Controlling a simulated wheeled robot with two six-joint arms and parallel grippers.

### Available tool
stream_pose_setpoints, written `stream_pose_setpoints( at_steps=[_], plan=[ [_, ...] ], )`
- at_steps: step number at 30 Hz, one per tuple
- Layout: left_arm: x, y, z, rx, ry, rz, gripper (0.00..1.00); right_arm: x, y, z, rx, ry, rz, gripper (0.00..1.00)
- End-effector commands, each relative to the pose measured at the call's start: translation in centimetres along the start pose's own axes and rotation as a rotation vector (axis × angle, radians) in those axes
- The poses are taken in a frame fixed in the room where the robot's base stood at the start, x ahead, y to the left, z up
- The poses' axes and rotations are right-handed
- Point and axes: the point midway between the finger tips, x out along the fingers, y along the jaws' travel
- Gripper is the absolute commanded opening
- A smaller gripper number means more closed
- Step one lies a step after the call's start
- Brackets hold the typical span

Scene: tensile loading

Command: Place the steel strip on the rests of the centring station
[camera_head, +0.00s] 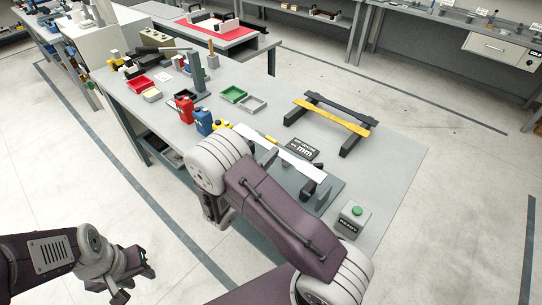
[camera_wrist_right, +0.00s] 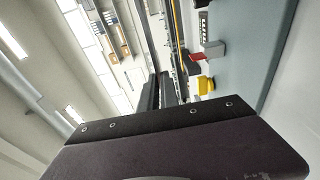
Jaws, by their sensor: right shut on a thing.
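Whether the strip touches the rests cannot be told. My right arm hides the near part of the station and the right gripper in the head view. In the right wrist view my right gripper (camera_wrist_right: 160,92) shows dark fingers close together, shut on the strip, which is seen nearly edge-on and hard to make out. My left gripper (camera_head: 137,283) is open and empty, low at the lower left, away from the table.
A black rack with a yellow bar (camera_head: 332,116) stands behind the station. An offset display (camera_head: 303,148) lies beside the strip, and a green-button box (camera_head: 351,217) stands at the front right. Red and blue bottles (camera_head: 203,121) and small trays (camera_head: 233,94) are further left.

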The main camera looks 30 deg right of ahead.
Motion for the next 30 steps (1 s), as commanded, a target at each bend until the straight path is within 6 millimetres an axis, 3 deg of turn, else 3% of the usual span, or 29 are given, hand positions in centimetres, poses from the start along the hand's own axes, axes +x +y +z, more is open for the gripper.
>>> stream_pose_setpoints(
  at_steps=[12,30],
  plan=[
    [3.5,-0.1,0.4,0.000,0.000,0.000,0.36,0.0,-5.2,0.0,0.001,0.000,0.003,0.00],
    [3.8,-0.1,0.4,0.000,0.000,0.000,0.36,0.0,-5.8,0.0,0.001,0.000,0.002,0.00]
  ],
)
